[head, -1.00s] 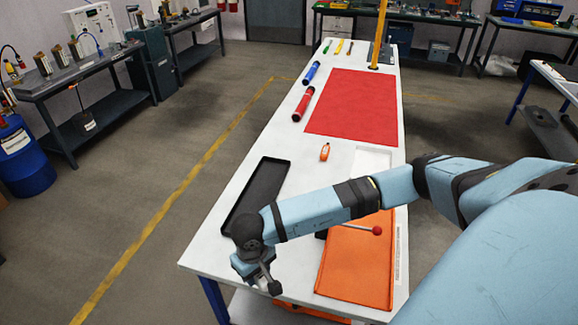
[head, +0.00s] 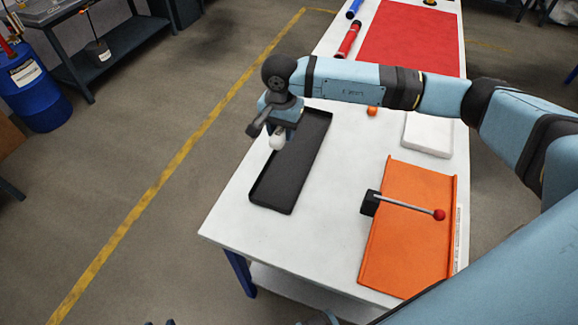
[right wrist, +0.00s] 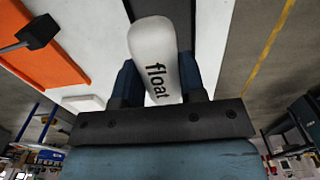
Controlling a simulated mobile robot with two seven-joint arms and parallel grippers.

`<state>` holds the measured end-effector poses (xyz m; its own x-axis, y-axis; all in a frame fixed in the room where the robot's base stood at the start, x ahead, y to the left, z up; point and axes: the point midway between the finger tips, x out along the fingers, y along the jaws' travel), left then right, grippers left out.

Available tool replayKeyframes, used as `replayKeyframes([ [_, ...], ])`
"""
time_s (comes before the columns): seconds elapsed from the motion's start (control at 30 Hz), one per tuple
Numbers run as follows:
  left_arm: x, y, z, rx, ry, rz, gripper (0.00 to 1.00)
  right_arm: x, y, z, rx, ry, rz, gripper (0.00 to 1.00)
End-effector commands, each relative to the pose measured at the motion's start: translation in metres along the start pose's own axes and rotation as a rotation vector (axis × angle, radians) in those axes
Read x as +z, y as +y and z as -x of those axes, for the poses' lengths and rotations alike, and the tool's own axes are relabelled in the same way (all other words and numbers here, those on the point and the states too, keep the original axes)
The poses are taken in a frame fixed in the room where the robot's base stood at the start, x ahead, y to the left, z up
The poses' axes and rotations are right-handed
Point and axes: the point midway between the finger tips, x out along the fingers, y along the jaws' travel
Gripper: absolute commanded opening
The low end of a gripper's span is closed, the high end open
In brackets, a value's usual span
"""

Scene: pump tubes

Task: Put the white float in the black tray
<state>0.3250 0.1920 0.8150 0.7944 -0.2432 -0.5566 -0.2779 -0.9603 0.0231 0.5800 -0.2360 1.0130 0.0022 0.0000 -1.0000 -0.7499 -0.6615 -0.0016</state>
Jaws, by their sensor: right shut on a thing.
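The white float (head: 277,142) is held in my right gripper (head: 281,130), which is shut on it. In the right wrist view the float (right wrist: 154,45) sticks out between the two fingers, with the word "float" on its side. The black tray (head: 284,190) lies on the white table, long and shallow. In the head view the float overlaps the tray's left side; its exact height above the tray is hard to tell. My right arm passes above the tray's far end. My left gripper is not clearly visible.
To the right lies an orange tray (head: 400,250) with a red-knobbed lever (head: 405,206) on a black block. A white block (head: 428,134), a red mat (head: 408,38) and a red tube (head: 349,40) are farther back. The table in front of the black tray is clear.

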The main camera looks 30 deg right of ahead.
Motion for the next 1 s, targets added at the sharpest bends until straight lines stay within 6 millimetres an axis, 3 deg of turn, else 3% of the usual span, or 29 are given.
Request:
replayKeyframes([
  [0.43, -0.022, -0.002, 0.011, -0.003, 0.014, -0.002, 0.43, 0.002, 0.001, -0.116, 0.004, -0.003, 0.003, 0.14],
  [1.0, -0.021, -0.002, 0.012, -0.004, 0.005, -0.003, 0.43, 0.001, 0.001, -0.177, 0.002, -0.001, 0.004, 0.14],
])
